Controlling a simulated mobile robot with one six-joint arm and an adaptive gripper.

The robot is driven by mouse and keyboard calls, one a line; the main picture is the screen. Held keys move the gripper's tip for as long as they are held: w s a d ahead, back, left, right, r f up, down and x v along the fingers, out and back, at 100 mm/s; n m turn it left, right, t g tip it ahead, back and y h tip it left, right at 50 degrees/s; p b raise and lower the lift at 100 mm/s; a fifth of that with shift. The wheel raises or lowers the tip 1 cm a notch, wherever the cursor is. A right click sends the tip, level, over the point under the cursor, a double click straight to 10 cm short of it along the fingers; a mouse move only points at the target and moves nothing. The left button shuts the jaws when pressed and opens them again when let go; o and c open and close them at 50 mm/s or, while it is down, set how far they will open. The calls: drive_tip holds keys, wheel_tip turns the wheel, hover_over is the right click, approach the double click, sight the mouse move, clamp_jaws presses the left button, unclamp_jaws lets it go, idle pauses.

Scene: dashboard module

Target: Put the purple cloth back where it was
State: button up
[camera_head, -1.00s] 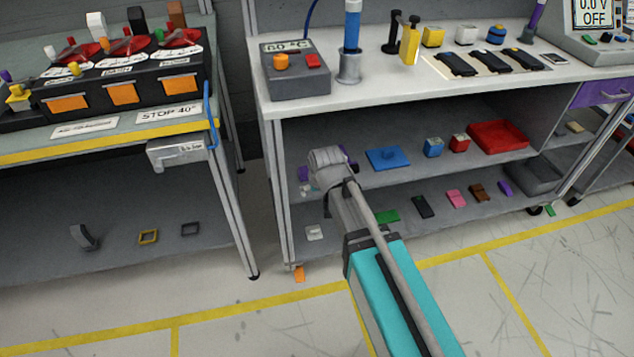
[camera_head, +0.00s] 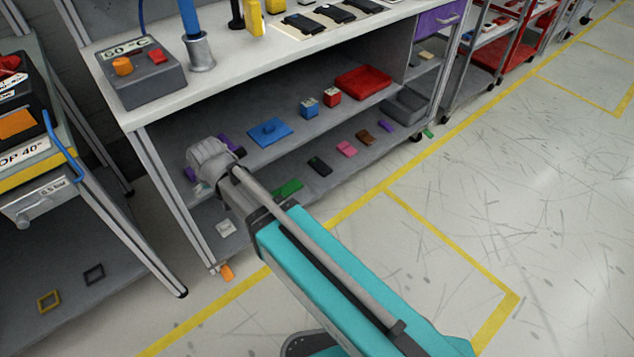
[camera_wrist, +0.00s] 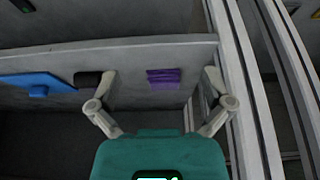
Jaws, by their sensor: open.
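A folded purple cloth (camera_wrist: 163,78) lies on a grey shelf in the wrist view, between and beyond the two fingertips of my gripper (camera_wrist: 155,88). The fingers are spread apart with nothing between them, and the cloth looks untouched. In the head view my gripper (camera_head: 208,158) is at the left end of the bench's middle shelf. Purple patches (camera_head: 233,143) show beside it, partly hidden by it; I cannot tell whether they are all one cloth. Another small purple item (camera_head: 386,126) lies on the lower shelf at right.
A blue plate (camera_head: 270,131) lies right of my gripper on the middle shelf, with a red tray (camera_head: 362,83) farther along. The bench post (camera_head: 178,200) stands close at left. Several small items lie on the lower shelf. The floor at right is clear.

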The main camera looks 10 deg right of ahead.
drive_tip(key=s+d+m+g+h, duration=0.1)
drive_tip(key=s+d+m+g, duration=0.1)
drive_tip(key=d, duration=1.6)
drive_tip(key=s+d+f+m+g+h, duration=0.1)
drive_tip(key=s+d+m, duration=0.2)
drive_tip(key=d, duration=1.5)
drive_tip(key=shift+f+m+g, duration=0.2)
drive_tip(key=shift+m+g, duration=0.2)
drive_tip(key=shift+m, duration=0.2)
